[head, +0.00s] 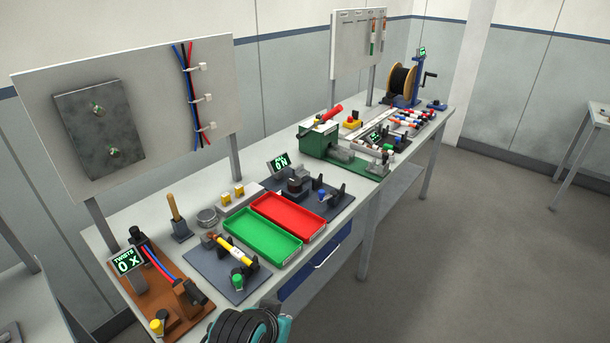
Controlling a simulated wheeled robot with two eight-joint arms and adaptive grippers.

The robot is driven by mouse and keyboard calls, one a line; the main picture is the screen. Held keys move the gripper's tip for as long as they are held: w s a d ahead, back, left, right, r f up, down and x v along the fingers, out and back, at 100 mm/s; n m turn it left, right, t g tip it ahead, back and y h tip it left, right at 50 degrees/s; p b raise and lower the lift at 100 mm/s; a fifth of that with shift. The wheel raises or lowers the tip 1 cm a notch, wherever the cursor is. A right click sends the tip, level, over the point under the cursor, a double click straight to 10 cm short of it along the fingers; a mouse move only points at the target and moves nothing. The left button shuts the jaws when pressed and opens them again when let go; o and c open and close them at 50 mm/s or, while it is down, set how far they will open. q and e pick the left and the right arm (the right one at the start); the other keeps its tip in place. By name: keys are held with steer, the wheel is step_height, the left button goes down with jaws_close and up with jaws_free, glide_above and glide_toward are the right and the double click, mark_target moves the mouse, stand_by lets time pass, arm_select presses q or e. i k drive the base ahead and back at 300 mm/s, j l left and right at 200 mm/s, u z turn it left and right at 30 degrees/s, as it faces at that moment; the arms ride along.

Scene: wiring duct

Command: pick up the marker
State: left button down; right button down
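I cannot tell for certain which thing is the marker. A slim yellow rod (232,250) with an orange-brown end lies across black holders on a grey mat (214,276) at the near part of the bench. Two slim upright items with red, white and green parts (373,40) hang on the far white board. Neither of my grippers shows clearly. A black ribbed part of mine with teal (281,325) cuts into the bottom edge, in front of the bench; no fingertips show on it.
A green tray (262,254) and a red tray (319,229) lie side by side on the bench (133,216). A brown board (183,325) with wires stands at the near left. A green machine (313,141), several coloured small parts and a cable spool (401,80) stand farther back.

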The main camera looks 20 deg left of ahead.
mark_target(239, 189)
steer(key=u, duration=1.2)
